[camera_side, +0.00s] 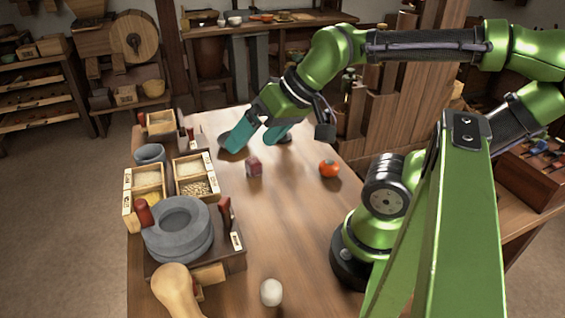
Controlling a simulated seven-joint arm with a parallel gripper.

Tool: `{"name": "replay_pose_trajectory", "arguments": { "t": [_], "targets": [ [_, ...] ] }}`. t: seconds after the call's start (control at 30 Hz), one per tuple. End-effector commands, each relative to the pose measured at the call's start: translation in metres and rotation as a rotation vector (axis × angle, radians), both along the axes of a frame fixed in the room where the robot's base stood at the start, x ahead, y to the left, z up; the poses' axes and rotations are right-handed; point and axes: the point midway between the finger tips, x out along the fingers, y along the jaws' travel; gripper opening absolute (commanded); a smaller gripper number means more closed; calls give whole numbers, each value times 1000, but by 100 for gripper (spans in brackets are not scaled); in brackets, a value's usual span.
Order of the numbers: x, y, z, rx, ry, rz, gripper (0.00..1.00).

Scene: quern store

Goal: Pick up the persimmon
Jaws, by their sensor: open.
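The persimmon (329,169) is a small orange-red fruit with a dark top. It rests on the wooden table (285,225), right of the middle and left of my arm's base. My gripper (257,139) has two teal fingers and is open, with a gap between them. It is over the far part of the table, up and left of the persimmon and apart from it. I cannot tell exactly how high the fingertips are above the table.
A white ball (271,292) lies near the front. A grey stone quern (178,232) and open grain boxes (195,187) line the left side. Bare table surrounds the persimmon.

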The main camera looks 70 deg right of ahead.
Motion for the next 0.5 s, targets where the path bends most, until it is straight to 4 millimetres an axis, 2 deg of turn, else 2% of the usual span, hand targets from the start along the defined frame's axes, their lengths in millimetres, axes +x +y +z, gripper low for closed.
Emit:
{"name": "replay_pose_trajectory", "arguments": {
  "t": [0.07,0.17,0.27,0.33,0.4,0.5],
  "targets": [
    [1,-3,-1,0,3,-12,92],
    [6,-22,-10,10,48,-88,92],
    [16,-70,-21,54,143,-288,92],
    [16,-116,-33,150,246,-561,92],
    [6,-162,-44,266,340,-885,92],
    [-15,-212,-56,408,434,-1311,92]
  ]
}}
